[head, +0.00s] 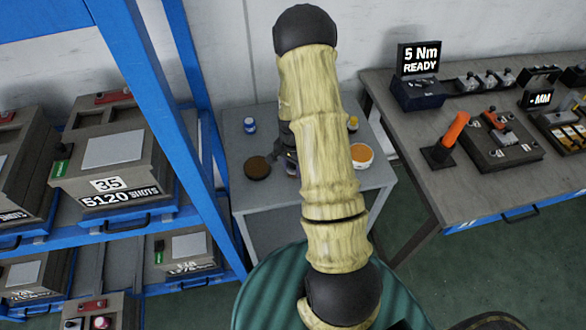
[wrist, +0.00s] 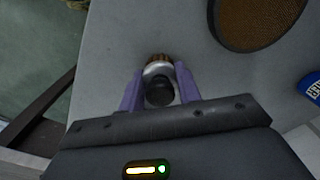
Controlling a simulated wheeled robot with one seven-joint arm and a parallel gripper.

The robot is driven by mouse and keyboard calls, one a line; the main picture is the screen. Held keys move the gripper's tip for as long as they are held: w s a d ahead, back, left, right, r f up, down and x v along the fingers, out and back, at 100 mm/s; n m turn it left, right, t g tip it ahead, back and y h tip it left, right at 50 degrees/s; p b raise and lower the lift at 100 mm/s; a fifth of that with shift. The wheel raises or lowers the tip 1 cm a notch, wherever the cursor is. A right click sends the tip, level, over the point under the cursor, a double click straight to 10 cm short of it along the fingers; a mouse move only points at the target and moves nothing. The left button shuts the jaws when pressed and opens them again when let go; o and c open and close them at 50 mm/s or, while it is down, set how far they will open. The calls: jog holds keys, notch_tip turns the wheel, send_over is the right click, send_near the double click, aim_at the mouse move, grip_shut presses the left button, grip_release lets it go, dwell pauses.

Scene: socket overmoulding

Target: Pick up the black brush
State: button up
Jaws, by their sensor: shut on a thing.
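The black brush (wrist: 160,93) shows in the wrist view as a round black knob end with a silvery band and brown bristles beyond it. My gripper (wrist: 158,82) has its two purple fingers closed on either side of it. The brush is over or on the grey side table (wrist: 110,65); I cannot tell whether it touches the top. In the head view my gripper (head: 289,158) is mostly hidden behind my arm above the small grey table (head: 235,150), and the brush cannot be made out there.
A dark-rimmed round brown pad (head: 257,167) lies left of my gripper. A blue-and-white bottle (head: 249,125) stands behind it. An orange-filled white tub (head: 362,155) and a yellow-topped container (head: 352,124) are to the right. A blue rack (head: 180,140) stands left, a workbench (head: 400,120) right.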

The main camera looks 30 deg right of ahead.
notch_tip(320, 180, up, 10)
jog(key=shift+r+b, duration=0.1)
jog(key=shift+b, duration=0.2)
dwell(0.4)
dwell(1.9)
jog(key=w+a+f+n, duration=0.1)
jog(key=a+n, duration=0.2)
jog(key=a, duration=0.1)
jog(key=w+a+f+n, duration=0.1)
jog(key=w+a+n, duration=0.1)
jog(key=a+n, duration=0.2)
jog(key=w+a+f+n, duration=0.1)
jog(key=a+f+n, duration=0.1)
jog(key=a+n, duration=0.2)
jog(key=shift+w+a+f, duration=0.1)
jog(key=shift+w+a, duration=0.05)
jog(key=shift+a, duration=0.4)
jog(key=shift+a+n, duration=0.35)
jog(key=shift+n, duration=0.15)
jog(key=shift+d+f, duration=0.1)
jog(key=shift+d, duration=0.15)
jog(key=shift+a, duration=0.15)
